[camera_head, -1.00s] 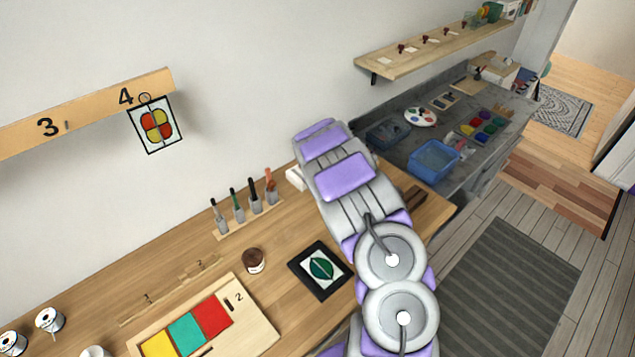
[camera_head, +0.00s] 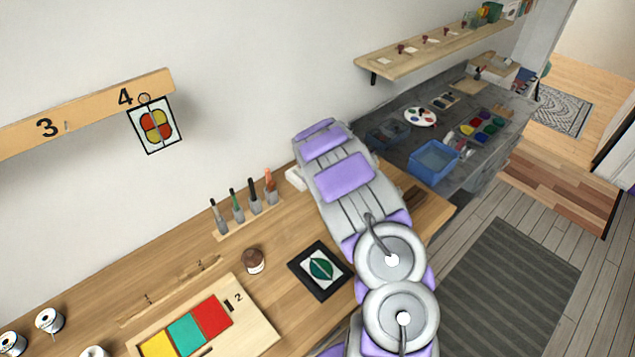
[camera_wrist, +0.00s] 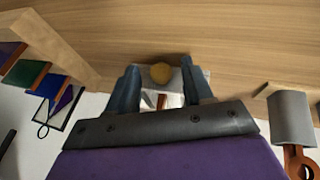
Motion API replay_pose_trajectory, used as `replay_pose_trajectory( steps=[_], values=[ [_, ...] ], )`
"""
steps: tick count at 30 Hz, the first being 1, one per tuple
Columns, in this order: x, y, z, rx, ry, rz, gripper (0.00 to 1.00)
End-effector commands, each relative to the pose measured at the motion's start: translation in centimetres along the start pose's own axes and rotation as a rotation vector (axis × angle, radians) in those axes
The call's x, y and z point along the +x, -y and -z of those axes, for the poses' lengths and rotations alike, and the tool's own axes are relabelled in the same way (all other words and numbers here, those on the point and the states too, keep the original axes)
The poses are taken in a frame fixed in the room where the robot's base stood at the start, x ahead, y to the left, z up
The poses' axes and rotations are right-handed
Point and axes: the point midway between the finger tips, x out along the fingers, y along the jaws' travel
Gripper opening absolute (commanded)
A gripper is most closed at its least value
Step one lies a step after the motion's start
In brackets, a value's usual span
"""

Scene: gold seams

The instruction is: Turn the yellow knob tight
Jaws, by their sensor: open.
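The yellow knob (camera_wrist: 160,73) shows in the wrist view near the top middle, round and facing the camera, against a pale grey block. My gripper (camera_wrist: 158,82) is open, with one dark finger on each side of the knob. In the picture the knob lies between the two fingers, with a gap on both sides; I cannot tell the depth between them. Below the knob, a small brown strip and a white part show between the fingers. The knob and my gripper do not show in the head view.
In the wrist view, a grey cylinder (camera_wrist: 291,119) with an orange-brown handle is at the right, and coloured panels (camera_wrist: 25,73) are at the left. In the head view, the bench holds a tile board (camera_head: 262,322), a framed leaf piece (camera_head: 321,270) and upright tools (camera_head: 245,200).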

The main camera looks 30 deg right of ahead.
Motion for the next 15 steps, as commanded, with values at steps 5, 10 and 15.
replay_pose_trajectory(
  steps=[5, 10, 15],
  values=[
    [-1.1, -0.1, 0.1, -0.001, 0.0, -0.003, 0.51],
    [-3.8, 0.0, 0.2, 0.0, -0.002, -0.002, 0.51],
    [-7.1, -0.1, 0.1, -0.001, -0.001, -0.002, 0.51]
  ],
)
